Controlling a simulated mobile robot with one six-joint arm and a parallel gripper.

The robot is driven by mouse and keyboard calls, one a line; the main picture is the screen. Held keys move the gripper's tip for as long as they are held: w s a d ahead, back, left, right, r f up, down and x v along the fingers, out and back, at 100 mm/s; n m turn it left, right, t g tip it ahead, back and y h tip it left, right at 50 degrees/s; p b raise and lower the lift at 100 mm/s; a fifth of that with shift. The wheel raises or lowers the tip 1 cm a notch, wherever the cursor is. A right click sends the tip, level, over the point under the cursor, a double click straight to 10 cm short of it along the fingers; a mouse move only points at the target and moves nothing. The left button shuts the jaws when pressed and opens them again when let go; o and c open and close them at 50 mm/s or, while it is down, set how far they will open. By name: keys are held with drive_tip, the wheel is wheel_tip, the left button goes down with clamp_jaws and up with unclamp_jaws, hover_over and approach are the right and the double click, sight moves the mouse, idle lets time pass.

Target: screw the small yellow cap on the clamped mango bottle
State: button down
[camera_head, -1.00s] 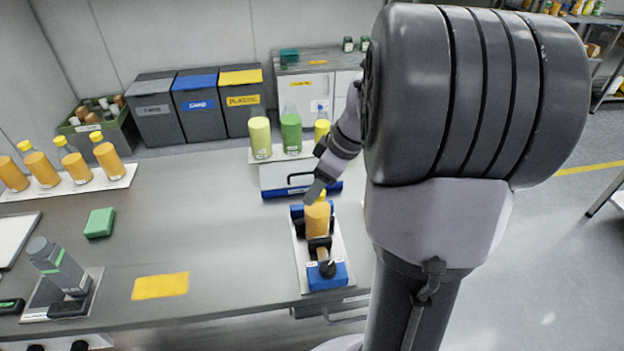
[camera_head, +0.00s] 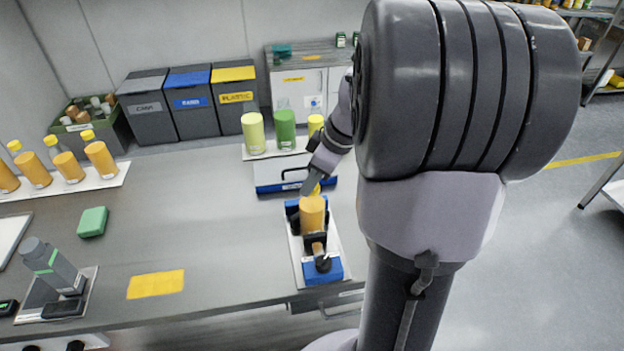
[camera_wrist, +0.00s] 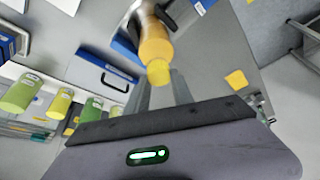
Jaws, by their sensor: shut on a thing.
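The orange mango bottle (camera_head: 312,217) stands upright in a clamp with a blue base (camera_head: 322,271) near the table's front edge. My gripper (camera_head: 311,184) is over the bottle's top, tilted, coming in from behind. It is shut on the small yellow cap (camera_wrist: 158,72), seen between the fingers (camera_wrist: 160,84) in the wrist view. The cap lines up with the top of the bottle, which shows beyond it in the wrist view (camera_wrist: 155,45). Whether the cap is seated on the thread cannot be told. My fingers hide part of the bottle's neck in the head view.
A blue-fronted drawer box (camera_head: 292,178) stands close behind the clamp. Green and yellow bottles (camera_head: 285,130) stand behind it. Capped orange bottles (camera_head: 68,168) stand on a tray at left.

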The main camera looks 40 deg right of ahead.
drive_tip(key=shift+f+m+b, duration=0.15)
drive_tip(key=shift+m+b, duration=0.4)
drive_tip(key=shift+m, duration=0.05)
drive_tip(key=m+h+b, duration=0.1)
drive_tip(key=m+h, duration=0.1)
drive_tip(key=m, duration=0.2)
drive_tip(key=shift+t+b, duration=0.3)
drive_tip(key=shift+b, duration=0.05)
drive_tip(key=m, duration=0.2)
drive_tip(key=m+h, duration=0.1)
drive_tip(key=m, duration=0.1)
drive_tip(key=shift+r+h, duration=0.2)
drive_tip(key=shift+h, duration=0.1)
drive_tip(key=m, duration=0.2)
drive_tip(key=m+g+h, duration=0.1)
drive_tip(key=m, duration=0.1)
drive_tip(key=shift+f+m+b, duration=0.2)
drive_tip(key=shift+m+b, duration=0.1)
drive_tip(key=shift+b, duration=0.1)
drive_tip(key=shift+r+m+g+h, duration=0.15)
drive_tip(key=shift+m+g+h, duration=0.2)
drive_tip(key=shift+m, duration=0.25)
drive_tip(key=c, duration=1)
unclamp_jaws()
drive_tip(key=shift+c, duration=0.2)
